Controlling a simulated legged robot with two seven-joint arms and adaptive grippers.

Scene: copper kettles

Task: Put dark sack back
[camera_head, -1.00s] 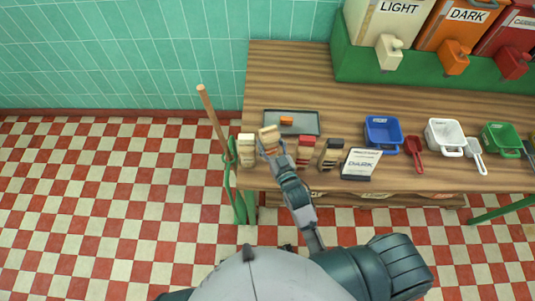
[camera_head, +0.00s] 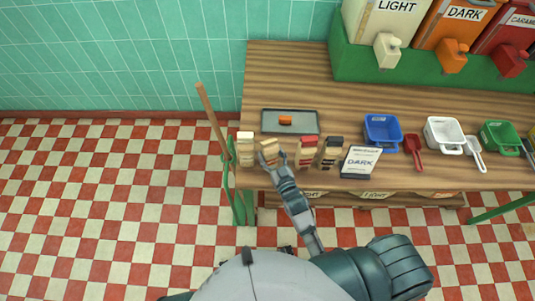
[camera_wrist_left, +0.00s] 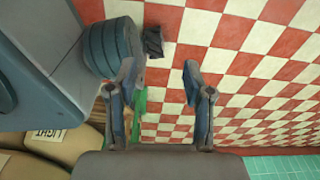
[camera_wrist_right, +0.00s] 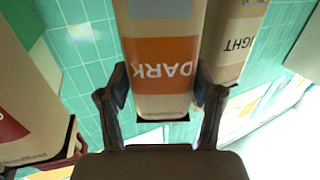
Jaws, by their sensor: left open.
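The dark sack (camera_head: 268,146) is a small tan sack with an orange label reading DARK. It is upright at the table's front edge, in the row of small sacks; I cannot tell whether its base touches the wood. My right gripper (camera_head: 272,161) is shut on it; in the right wrist view the sack (camera_wrist_right: 160,65) stands between the fingers (camera_wrist_right: 160,88), which meet its sides. My left gripper (camera_wrist_left: 163,80) is open and empty above the checkered floor, and outside the head view.
A grey tray (camera_head: 305,122) with an orange piece lies behind. A broom handle (camera_head: 211,118) leans at the left table end.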

